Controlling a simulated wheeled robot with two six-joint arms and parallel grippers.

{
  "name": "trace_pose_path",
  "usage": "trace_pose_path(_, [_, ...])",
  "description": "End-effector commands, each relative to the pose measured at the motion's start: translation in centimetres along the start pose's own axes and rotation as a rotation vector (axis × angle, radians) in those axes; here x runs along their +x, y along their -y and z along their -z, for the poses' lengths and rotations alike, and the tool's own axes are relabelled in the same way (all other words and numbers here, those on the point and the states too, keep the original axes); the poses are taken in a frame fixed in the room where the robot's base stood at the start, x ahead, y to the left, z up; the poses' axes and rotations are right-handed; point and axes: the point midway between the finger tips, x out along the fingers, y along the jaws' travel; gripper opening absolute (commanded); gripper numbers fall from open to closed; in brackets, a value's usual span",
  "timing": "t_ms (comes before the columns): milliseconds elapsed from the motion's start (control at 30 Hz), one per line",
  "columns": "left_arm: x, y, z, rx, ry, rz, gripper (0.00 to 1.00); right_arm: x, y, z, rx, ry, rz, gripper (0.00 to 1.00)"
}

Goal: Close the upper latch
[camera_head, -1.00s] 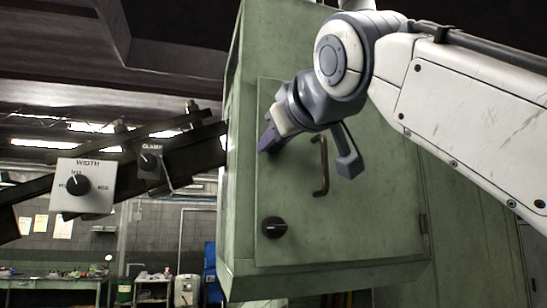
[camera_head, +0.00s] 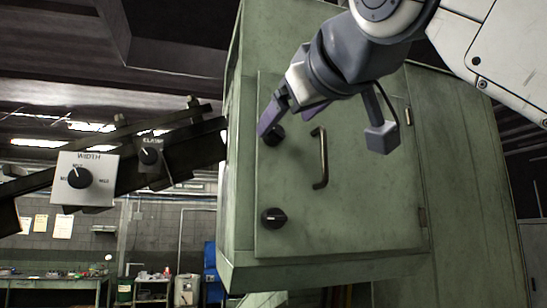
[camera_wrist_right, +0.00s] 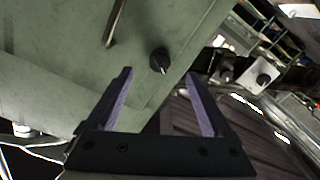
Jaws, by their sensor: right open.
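The green cabinet door (camera_head: 370,200) is shut flush, as far as I can see. The upper latch (camera_head: 276,135), a black knob, sits near the door's left edge, partly covered by my right gripper. The lower latch (camera_head: 274,218) is a similar black knob below it. My right gripper (camera_head: 284,120) is open and empty, its purple fingers at the upper latch. In the right wrist view a black knob (camera_wrist_right: 159,60), likely the upper latch, lies just beyond and between the open fingertips (camera_wrist_right: 159,73). Its pointer direction is unclear. My left gripper is not in view.
A curved door handle (camera_head: 320,158) stands out right of the latches. A WIDTH dial panel (camera_head: 87,179) and a smaller dial box (camera_head: 152,155) are on the rail at left. A workbench (camera_head: 55,283) stands far behind.

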Motion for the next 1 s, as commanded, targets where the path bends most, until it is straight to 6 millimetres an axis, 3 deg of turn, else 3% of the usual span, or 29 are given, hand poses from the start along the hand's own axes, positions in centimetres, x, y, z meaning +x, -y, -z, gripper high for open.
trace_pose_path(200, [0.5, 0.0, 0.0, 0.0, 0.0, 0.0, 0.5, -2.1, 0.1, 0.0, 0.001, -0.003, 0.002, 0.85])
trace_pose_path(500, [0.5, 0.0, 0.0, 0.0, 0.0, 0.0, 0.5, -2.2, 0.0, 0.0, 0.009, -0.001, 0.0, 0.85])
trace_pose_path(733, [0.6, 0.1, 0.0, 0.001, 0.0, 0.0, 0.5, -2.5, 0.0, 0.0, 0.244, -0.001, 0.0, 0.85])
trace_pose_path(867, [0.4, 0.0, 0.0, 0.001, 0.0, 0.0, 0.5, -2.1, 0.0, 0.1, 0.294, 0.001, -0.001, 0.85])
trace_pose_path(1000, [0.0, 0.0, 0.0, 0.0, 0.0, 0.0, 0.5, -0.5, -0.1, 0.1, 0.29, 0.003, -0.006, 0.85])
